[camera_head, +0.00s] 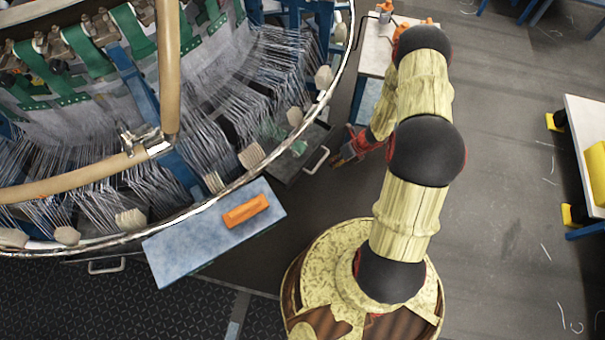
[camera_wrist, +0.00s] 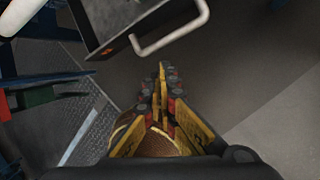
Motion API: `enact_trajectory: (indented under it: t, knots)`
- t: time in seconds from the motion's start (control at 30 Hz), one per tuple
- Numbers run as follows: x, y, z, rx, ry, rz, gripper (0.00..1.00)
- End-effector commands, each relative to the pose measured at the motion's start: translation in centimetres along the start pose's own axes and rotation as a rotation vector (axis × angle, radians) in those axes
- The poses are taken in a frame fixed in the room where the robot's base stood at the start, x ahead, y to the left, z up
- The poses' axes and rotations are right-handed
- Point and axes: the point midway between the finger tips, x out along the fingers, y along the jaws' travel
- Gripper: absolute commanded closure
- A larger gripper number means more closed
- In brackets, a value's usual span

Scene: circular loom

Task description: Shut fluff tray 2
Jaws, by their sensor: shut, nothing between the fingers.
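A dark grey tray (camera_head: 291,165) sticks out from under the loom's rim in the head view, with its pale bar handle (camera_head: 317,160) facing my arm. In the wrist view the same tray (camera_wrist: 112,22) is at the top, its handle (camera_wrist: 172,36) nearest me and a small orange mark on its front. I cannot read a number on it. My gripper (camera_head: 340,160) is just right of the handle in the head view, apart from it. In the wrist view my gripper (camera_wrist: 162,72) is shut and empty, with its fingertips below the handle.
A second handle (camera_head: 106,266) shows under the loom rim (camera_head: 330,90) at lower left. A blue-grey bench (camera_head: 180,248) with an orange block (camera_head: 246,210) stands between the two handles. A white-topped table (camera_head: 375,50) is behind my arm. Open floor (camera_head: 500,150) lies to the right.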

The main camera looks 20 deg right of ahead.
Motion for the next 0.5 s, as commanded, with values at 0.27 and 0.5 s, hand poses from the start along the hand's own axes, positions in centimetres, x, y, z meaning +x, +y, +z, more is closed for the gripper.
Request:
enact_trajectory:
  t: [0.27,0.5]
  knots:
    - [0.8,5.3,-2.9,0.640,0.057,0.136,1.00]
    - [0.7,7.4,-3.1,1.086,0.117,0.194,1.00]
